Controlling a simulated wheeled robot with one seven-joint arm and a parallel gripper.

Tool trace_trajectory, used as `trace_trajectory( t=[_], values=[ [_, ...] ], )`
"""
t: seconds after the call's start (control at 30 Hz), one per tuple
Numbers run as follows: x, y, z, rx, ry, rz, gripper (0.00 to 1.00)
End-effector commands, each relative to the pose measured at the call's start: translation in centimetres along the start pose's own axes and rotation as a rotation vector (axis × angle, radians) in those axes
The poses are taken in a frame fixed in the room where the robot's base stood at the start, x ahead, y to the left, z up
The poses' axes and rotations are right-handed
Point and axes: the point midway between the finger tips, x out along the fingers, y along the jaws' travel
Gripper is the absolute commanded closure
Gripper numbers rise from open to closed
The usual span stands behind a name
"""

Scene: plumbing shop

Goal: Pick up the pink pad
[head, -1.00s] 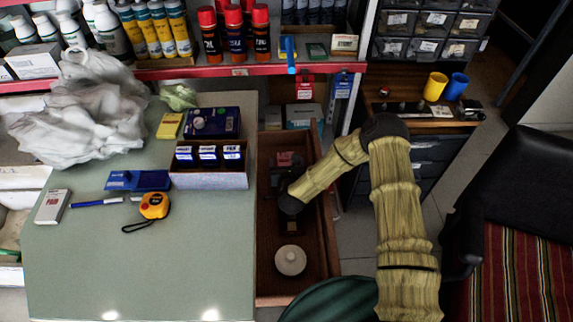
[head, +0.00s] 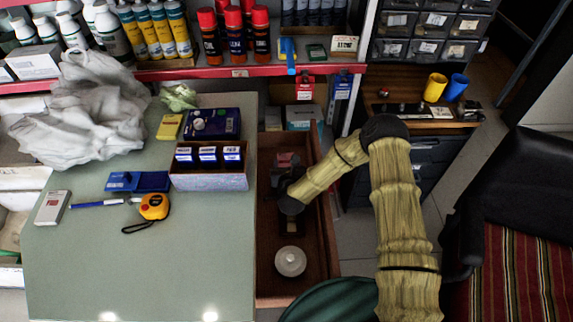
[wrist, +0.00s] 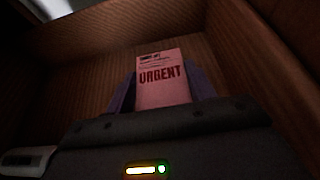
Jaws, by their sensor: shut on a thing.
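The pink pad (wrist: 163,82), printed "URGENT" in dark red, stands in front of my gripper inside a wooden drawer (wrist: 75,70) in the wrist view. My gripper (wrist: 163,90) is shut on the pad, with one dark finger along each side of it. The pad's lower end is hidden behind the gripper body. In the head view the pad (head: 286,159) shows as a small dim pink patch in the open drawer (head: 315,235), just beyond my gripper (head: 287,180). The fingers are too dark to make out there.
A round whitish object (head: 290,261) lies in the near part of the drawer. The drawer's walls rise close around my gripper. The green counter (head: 90,260) is to the left, with a box of dark blue-and-white items (head: 210,181) near its edge.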

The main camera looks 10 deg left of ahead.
Motion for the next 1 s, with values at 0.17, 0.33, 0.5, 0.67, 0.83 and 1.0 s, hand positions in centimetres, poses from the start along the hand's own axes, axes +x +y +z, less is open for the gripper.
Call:
trace_trajectory(
  t=[0.17,0.33,0.5,0.67,0.83,1.0],
  values=[
    [-0.5,-0.1,1.5,0.003,-0.002,-0.001,0.69],
    [-1.7,-0.1,4.4,0.003,-0.004,-0.001,0.69],
    [-3.0,-0.1,7.4,0.001,-0.002,0.000,0.69],
    [-3.7,0.0,9.0,0.001,-0.001,0.001,0.69],
    [-3.8,0.0,9.2,0.000,0.000,0.000,0.69],
    [-3.8,0.0,9.2,0.000,0.000,0.000,0.69]
  ],
)
